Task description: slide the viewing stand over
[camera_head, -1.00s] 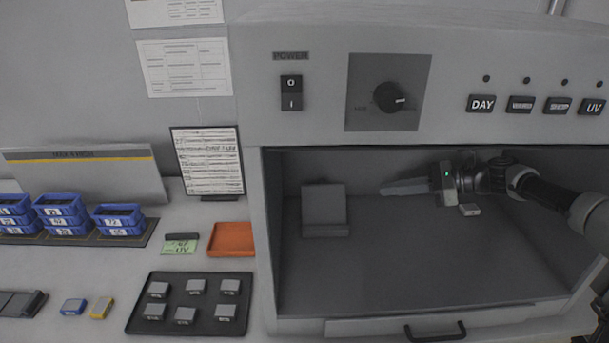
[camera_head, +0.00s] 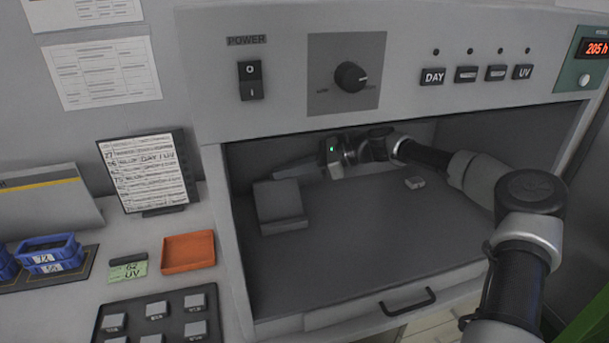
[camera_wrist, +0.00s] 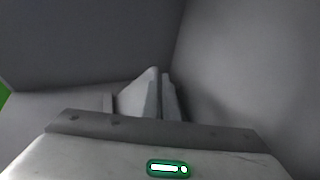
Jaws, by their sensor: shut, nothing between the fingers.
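The viewing stand (camera_head: 280,203), a grey block with a sloped face, sits on the floor of the light booth (camera_head: 350,235), toward its left wall. My gripper (camera_head: 256,178) is inside the booth at the back, its fingers pointing left. The fingers are shut and empty, and the tips pass behind the stand's upper edge. I cannot tell whether they touch it. In the wrist view the shut fingers (camera_wrist: 155,95) show against plain grey surfaces, and I cannot make out the stand there.
A small grey sample (camera_head: 415,183) lies on the booth floor right of the stand. The booth's front has a drawer handle (camera_head: 408,301). Left outside are an orange tray (camera_head: 188,252), a dark tray of samples (camera_head: 135,307) and a clipboard stand (camera_head: 148,172). The booth floor's front is clear.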

